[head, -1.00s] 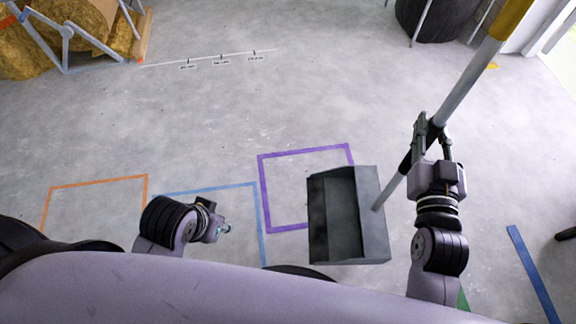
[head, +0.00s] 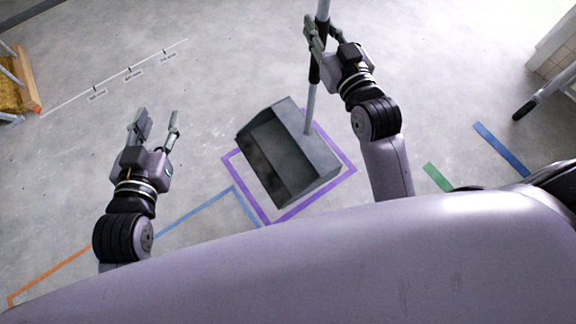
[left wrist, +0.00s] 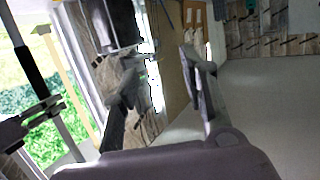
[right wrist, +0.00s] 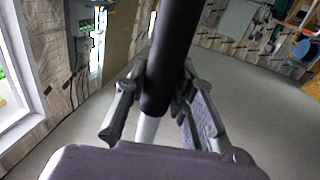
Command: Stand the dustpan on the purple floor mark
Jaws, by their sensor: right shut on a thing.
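The dustpan is a dark grey box-shaped pan (head: 300,160) on a long upright pole. In the head view the pan overlaps the purple floor mark (head: 347,178), a square tape outline. Whether the pan touches the floor I cannot tell. My right gripper (head: 318,42) is shut on the black grip of the dustpan's pole, which also shows between its fingers in the right wrist view (right wrist: 165,75). My left gripper (head: 158,125) is open and empty, to the left of the pan. In the left wrist view its fingers (left wrist: 160,110) are spread with nothing between them.
Blue tape (head: 195,212) and orange tape (head: 50,272) lie on the floor to the left. Short green (head: 437,177) and blue (head: 500,148) strips lie to the right. A marked scale line (head: 128,71) is at upper left. The floor between is clear.

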